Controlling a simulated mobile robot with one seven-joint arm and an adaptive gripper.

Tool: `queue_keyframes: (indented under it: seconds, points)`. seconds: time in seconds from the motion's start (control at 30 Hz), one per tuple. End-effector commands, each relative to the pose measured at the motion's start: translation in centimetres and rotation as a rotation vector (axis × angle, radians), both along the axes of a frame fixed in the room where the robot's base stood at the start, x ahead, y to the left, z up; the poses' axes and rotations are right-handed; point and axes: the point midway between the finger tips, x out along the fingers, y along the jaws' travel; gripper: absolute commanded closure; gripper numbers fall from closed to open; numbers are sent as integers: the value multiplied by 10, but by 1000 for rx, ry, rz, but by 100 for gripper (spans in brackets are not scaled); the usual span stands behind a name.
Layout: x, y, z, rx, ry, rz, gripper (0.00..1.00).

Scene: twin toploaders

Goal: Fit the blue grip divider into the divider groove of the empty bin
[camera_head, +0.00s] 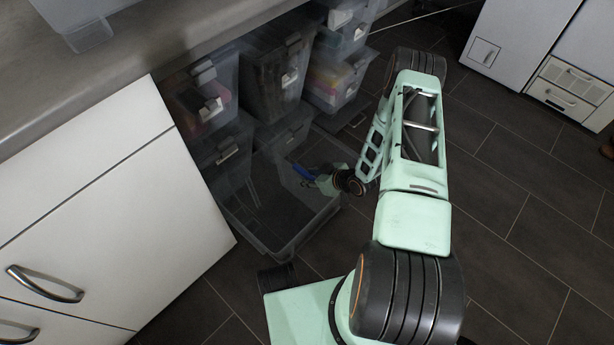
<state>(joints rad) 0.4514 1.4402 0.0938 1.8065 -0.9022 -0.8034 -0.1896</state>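The empty bin (281,250) is a clear, see-through tub, pulled out low in front of the stacked bins under the counter. The rest of the divider is see-through or too faint to make out. My gripper (312,177) is at the blue piece, reaching over the bin's right side. Its fingers are too small and dark to tell whether they are open or shut. The divider groove cannot be made out.
Several clear bins with lids (276,70) are stacked behind and left of the empty bin. A white drawer cabinet (100,230) stands at the left, below a grey counter (150,40). White appliances (520,40) stand at the far right. Dark tiled floor (520,220) is free at the right.

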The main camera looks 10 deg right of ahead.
Motion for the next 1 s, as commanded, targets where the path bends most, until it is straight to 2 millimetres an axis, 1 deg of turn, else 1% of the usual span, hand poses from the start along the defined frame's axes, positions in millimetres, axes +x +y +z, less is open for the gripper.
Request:
queue_keyframes:
  seconds: [0.3, 0.5, 0.7, 1.0]
  points:
    - [-38, -28, 45, 0, -2, -4, 68]
    - [-58, -41, 67, -1, -2, -3, 68]
    - [-66, -45, 76, 1, -2, -1, 68]
    - [-67, -46, 76, 0, -1, -1, 68]
